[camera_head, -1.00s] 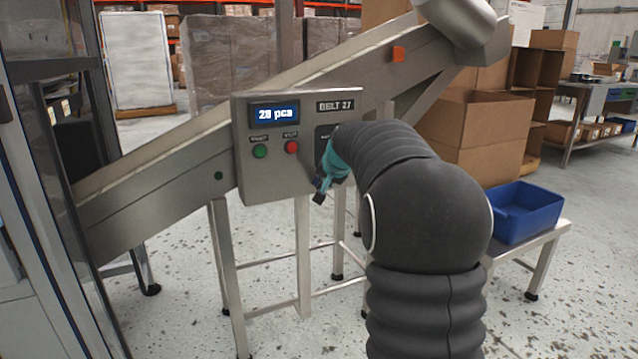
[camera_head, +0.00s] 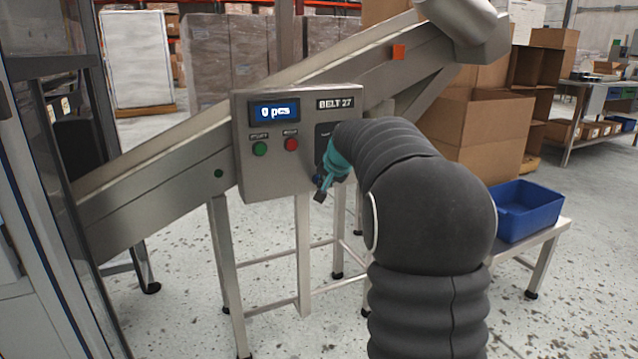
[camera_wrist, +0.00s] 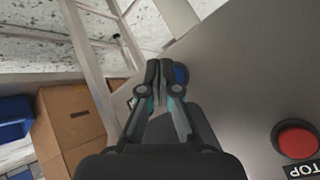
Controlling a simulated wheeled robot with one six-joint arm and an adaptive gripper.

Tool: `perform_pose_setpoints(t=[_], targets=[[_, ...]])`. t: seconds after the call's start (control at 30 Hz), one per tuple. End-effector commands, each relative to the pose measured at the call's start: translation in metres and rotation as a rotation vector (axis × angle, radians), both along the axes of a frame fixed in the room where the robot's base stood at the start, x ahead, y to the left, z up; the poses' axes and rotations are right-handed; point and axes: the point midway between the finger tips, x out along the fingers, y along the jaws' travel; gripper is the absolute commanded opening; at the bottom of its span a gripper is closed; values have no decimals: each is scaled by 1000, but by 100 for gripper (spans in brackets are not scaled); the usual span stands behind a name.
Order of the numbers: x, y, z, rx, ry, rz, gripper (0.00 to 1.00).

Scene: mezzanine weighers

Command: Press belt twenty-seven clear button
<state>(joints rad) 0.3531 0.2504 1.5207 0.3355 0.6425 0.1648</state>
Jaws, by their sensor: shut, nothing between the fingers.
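The belt 27 control panel (camera_head: 262,178) is a grey metal box on the inclined conveyor. Its display (camera_head: 274,112) reads "0 pcs". A green button (camera_head: 260,149) and a red button (camera_head: 291,144) sit below the display. In the wrist view a blue button (camera_wrist: 181,73) shows on the panel face, partly hidden behind the fingertips; the red stop button (camera_wrist: 297,139) is at lower right. My gripper (camera_wrist: 160,66) is shut and empty, its tips at the blue button; whether they touch it I cannot tell. In the head view my gripper (camera_head: 320,190) is at the panel's lower right.
A blue bin (camera_head: 525,212) stands on a low metal bench to the right. Cardboard boxes (camera_head: 480,135) are stacked behind the conveyor. Metal support legs (camera_head: 303,255) stand under the panel. A cabinet frame is close at the left.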

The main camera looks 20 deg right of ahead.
Motion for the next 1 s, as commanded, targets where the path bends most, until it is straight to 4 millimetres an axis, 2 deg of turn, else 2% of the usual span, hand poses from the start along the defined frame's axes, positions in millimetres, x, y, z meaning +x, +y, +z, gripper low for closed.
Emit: perform_pose_setpoints(t=[0.13,0.53,1.0], targets=[[-7,0,-1,0,-1,0,0],[-11,-1,-1,0,-1,0,0],[-50,-2,-1,0,-2,-2,0]])
